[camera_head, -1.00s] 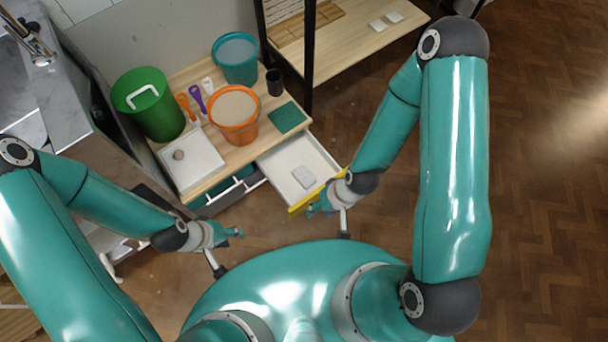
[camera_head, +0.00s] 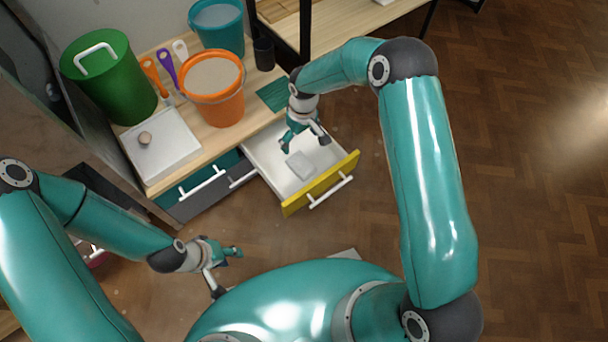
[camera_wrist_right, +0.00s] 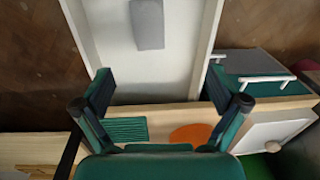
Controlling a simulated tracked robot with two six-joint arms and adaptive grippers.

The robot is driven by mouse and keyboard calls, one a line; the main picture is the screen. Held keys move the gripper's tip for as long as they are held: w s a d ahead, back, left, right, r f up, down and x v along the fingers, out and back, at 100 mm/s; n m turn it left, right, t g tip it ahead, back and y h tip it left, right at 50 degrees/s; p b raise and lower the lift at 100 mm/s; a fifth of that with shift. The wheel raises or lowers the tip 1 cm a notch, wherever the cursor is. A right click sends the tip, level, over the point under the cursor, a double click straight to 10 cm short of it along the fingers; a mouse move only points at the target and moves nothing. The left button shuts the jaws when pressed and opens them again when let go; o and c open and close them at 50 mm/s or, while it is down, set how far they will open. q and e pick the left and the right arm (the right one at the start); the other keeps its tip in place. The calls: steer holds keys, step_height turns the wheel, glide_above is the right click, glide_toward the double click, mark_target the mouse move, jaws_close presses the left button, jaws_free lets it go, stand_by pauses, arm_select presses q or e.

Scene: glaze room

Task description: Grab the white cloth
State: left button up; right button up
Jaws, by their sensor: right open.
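The white cloth (camera_head: 299,165) is a small folded pale piece lying flat in the open drawer (camera_head: 266,160), which has a yellow front. In the right wrist view the cloth (camera_wrist_right: 147,24) looks light grey and lies on the drawer floor, beyond my fingertips. My right gripper (camera_head: 299,140) is above the back part of the drawer, apart from the cloth. In the right wrist view its fingers (camera_wrist_right: 163,92) are spread with nothing between them. My left gripper (camera_head: 232,252) is away from the drawer, low at the left, and its jaw gap is too small to judge.
The worktop behind the drawer holds an orange bucket (camera_head: 213,90), a teal bucket (camera_head: 218,24), a green bin (camera_head: 112,78), a dark cup (camera_head: 264,54), a green mat (camera_head: 272,94) and a white box (camera_head: 160,147). The yellow drawer front (camera_head: 322,184) stands upright. Floor at right is clear.

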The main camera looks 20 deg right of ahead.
steer(key=w+d+f+b, duration=0.1)
steer(key=w, duration=0.1)
steer(key=b, duration=0.3)
glide_above(301, 163)
steer(key=shift+h, duration=0.4)
steer(key=f, duration=1.1)
steer(key=shift+w+d, duration=0.15)
steer(key=shift+d, duration=0.05)
steer(key=shift+a+f+b, duration=0.15)
steer(key=shift+f+b, duration=0.4)
steer(key=shift+f, duration=0.85)
steer(key=shift+a+f+b, duration=0.1)
steer(key=shift+f+b, duration=0.45)
steer(key=shift+f, duration=0.8)
arm_select(q)
step_height(301, 163, down, 8)
steer(key=shift+r, duration=0.25)
arm_select(e)
steer(key=shift+r, duration=0.1)
steer(key=c, duration=1.1)
steer(key=shift+r, duration=0.1)
steer(key=shift+c, duration=0.2)
